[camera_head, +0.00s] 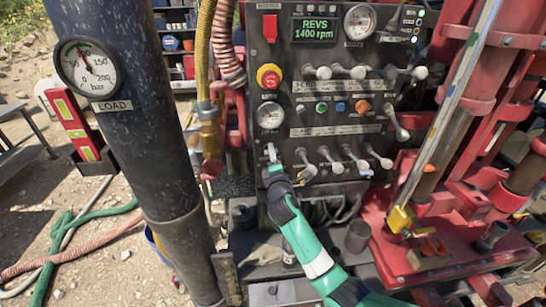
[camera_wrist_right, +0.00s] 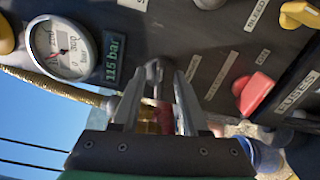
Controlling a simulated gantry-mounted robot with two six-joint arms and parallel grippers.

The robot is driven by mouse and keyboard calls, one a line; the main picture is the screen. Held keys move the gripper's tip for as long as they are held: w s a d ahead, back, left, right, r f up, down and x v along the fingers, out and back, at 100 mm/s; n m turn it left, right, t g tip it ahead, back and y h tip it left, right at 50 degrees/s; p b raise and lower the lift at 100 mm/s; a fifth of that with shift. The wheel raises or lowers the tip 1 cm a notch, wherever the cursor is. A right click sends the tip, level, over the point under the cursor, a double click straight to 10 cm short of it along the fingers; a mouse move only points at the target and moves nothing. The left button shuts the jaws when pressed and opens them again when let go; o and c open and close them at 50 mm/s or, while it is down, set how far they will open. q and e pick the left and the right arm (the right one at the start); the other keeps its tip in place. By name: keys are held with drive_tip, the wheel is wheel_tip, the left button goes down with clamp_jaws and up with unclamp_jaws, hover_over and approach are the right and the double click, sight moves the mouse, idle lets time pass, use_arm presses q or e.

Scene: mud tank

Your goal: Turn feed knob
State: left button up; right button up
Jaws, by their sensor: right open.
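The control panel (camera_head: 330,90) stands in the middle of the head view, with levers and small coloured knobs. I cannot tell for sure which of these is the feed knob; the panel's small labels are hard to read. My right gripper (camera_head: 271,153) is at the panel's lower left, just below a small round gauge (camera_head: 269,115). In the right wrist view, the right gripper (camera_wrist_right: 158,85) is open, its two fingers pointing at the panel. A small grey knob or lever (camera_wrist_right: 155,74) shows between the fingertips; contact cannot be told. My left gripper is not in view.
In the wrist view, a gauge (camera_wrist_right: 62,48) and a 115 bar display (camera_wrist_right: 115,57) lie left of the fingers, a red knob (camera_wrist_right: 256,94) right. Levers (camera_head: 344,160) crowd the panel's lower right. A thick dark column (camera_head: 135,130) stands left.

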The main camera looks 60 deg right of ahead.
drive_tip(key=p+v, duration=0.1)
drive_tip(key=v, duration=1)
drive_tip(key=shift+a, duration=0.3)
drive_tip(key=shift+s, duration=0.1)
